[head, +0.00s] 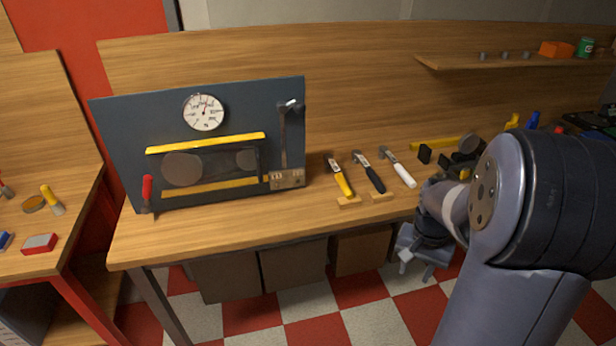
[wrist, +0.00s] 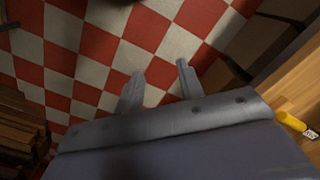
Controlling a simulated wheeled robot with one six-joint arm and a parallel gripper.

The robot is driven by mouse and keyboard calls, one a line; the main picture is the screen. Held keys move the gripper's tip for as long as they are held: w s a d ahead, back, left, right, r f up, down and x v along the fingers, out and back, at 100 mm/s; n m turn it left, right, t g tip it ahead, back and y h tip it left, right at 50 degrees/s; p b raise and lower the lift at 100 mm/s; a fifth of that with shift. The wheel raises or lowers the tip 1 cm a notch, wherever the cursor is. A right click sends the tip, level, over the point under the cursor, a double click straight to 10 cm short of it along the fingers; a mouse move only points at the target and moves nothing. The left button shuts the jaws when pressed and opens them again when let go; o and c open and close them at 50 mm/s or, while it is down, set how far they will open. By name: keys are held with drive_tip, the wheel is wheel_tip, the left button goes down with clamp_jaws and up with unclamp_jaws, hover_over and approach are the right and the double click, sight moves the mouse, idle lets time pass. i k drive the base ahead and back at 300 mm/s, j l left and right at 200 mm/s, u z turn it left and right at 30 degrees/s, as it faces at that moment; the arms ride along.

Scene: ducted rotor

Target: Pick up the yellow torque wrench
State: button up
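The yellow torque wrench (head: 341,178) lies on the wooden bench, leftmost of three similar tools, its handle end near a small wooden block. A yellow-handled tool, likely the same wrench, shows at the right edge of the wrist view (wrist: 291,121). My gripper (wrist: 158,82) is open and empty, its two fingers apart over the checkered floor. In the head view my gripper (head: 416,256) is low in front of the bench edge, to the right of the wrench, partly hidden by my arm.
A black-handled tool (head: 371,174) and a white-handled tool (head: 399,169) lie right of the yellow one. A dark panel with a gauge (head: 204,112) stands at the bench's left. Brown boxes (head: 294,264) sit under the bench. The bench front (head: 240,234) is clear.

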sight(329, 163)
drive_tip(key=i+l+u, duration=0.25)
drive_tip(key=u, duration=0.2)
drive_tip(key=i+l+u, duration=0.3)
drive_tip(key=u, duration=0.2)
drive_tip(key=i+l+u, duration=0.15)
drive_tip(key=l+u, duration=0.3)
drive_tip(key=i+l, duration=0.1)
drive_tip(key=l, duration=0.3)
drive_tip(key=i+l, duration=0.1)
drive_tip(key=l, duration=0.3)
drive_tip(key=i+l+u, duration=0.1)
drive_tip(key=l, duration=0.3)
